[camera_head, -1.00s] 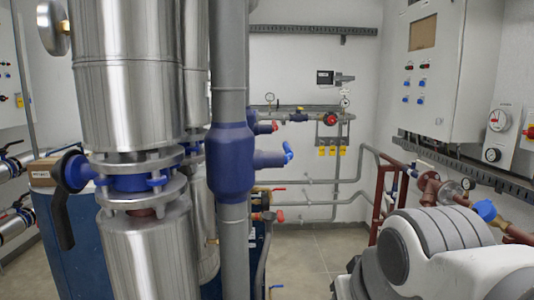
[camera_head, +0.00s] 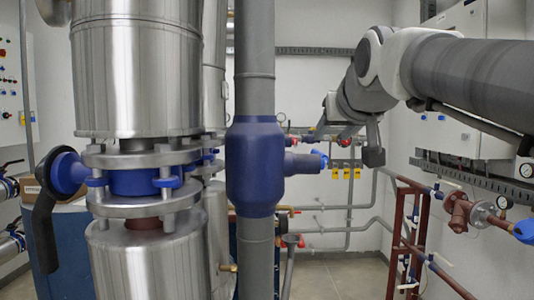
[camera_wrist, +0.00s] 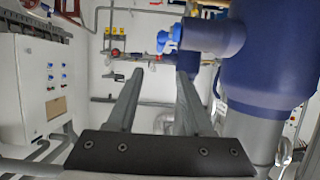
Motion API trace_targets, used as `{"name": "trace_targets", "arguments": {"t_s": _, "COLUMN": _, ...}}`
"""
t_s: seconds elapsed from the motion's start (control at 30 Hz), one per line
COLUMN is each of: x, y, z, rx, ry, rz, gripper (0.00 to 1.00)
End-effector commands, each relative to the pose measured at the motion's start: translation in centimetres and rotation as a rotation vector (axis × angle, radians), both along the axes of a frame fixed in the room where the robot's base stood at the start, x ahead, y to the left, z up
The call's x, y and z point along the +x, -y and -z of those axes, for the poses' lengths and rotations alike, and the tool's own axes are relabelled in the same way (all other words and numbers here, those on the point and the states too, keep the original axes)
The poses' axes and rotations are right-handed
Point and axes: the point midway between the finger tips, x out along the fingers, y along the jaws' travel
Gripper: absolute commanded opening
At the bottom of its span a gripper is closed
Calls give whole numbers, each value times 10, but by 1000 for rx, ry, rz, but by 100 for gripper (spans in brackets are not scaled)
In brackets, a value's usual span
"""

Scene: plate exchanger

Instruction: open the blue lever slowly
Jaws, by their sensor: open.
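The blue lever (camera_head: 321,158) is a small light-blue handle at the end of a dark blue stub on the right of a thick blue valve body (camera_head: 254,165) on a grey vertical pipe. In the wrist view the lever (camera_wrist: 169,38) shows beyond and above the fingertips, with the blue body at right. My gripper (camera_head: 345,148) hangs from the raised arm, to the right of the lever in the head view. In the wrist view my gripper (camera_wrist: 160,76) has its two fingers apart with nothing between them. The gripper and lever look apart; the exact depth gap is unclear.
Large steel cylinders (camera_head: 137,70) stand at left, with a black-handled blue valve (camera_head: 68,175). Red pipework (camera_head: 410,230) stands at right below my arm. A control cabinet (camera_wrist: 42,85) shows in the wrist view. Open floor lies between.

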Motion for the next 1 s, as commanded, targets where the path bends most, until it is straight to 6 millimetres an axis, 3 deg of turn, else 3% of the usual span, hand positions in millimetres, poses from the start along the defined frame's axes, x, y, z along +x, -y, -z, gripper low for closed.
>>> {"name": "trace_targets", "arguments": {"t_s": 0.1, "x": 26, "y": 0, "z": 12, "rx": 0, "ry": -4, "rz": 0, "gripper": 51}}
{"name": "trace_targets", "arguments": {"t_s": 0.5, "x": 99, "y": 0, "z": 41, "rx": 0, "ry": -2, "rz": 0, "gripper": 51}}
{"name": "trace_targets", "arguments": {"t_s": 0.7, "x": 119, "y": 0, "z": 49, "rx": 0, "ry": 0, "rz": 0, "gripper": 51}}
{"name": "trace_targets", "arguments": {"t_s": 1.0, "x": 126, "y": 0, "z": 53, "rx": 0, "ry": 0, "rz": 0, "gripper": 51}}
